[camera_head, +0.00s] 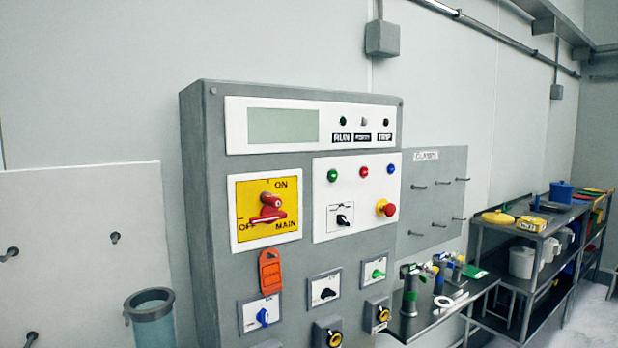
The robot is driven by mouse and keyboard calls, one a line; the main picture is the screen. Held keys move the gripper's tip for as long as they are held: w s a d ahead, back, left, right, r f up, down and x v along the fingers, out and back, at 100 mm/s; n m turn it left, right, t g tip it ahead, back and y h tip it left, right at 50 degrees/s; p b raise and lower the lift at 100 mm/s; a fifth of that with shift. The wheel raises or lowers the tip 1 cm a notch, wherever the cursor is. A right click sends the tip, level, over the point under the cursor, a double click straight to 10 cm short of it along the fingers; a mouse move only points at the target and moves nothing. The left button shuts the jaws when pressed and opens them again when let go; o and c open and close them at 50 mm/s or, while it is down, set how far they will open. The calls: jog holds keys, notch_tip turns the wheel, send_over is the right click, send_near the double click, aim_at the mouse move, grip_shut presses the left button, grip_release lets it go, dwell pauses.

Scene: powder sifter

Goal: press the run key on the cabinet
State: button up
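The grey cabinet (196,200) stands upright in the middle of the head view, its front turned slightly right. A white panel (322,220) on its front carries a green button (333,175), a red button (363,172) and a blue button (390,169) in a row. Below them are a black selector (343,219) and a red mushroom button (386,208) on a yellow base. No key on this panel has a readable name; RUN is printed only under a dark lamp (343,122) above. My gripper is not in view.
A red main switch (268,210) on a yellow plate appears turned toward OFF. An orange tag (270,270) hangs below it. Smaller knobs sit lower. A clear cylinder (152,318) stands left of the cabinet. A bench (432,322) with tools and shelves (520,233) lie right.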

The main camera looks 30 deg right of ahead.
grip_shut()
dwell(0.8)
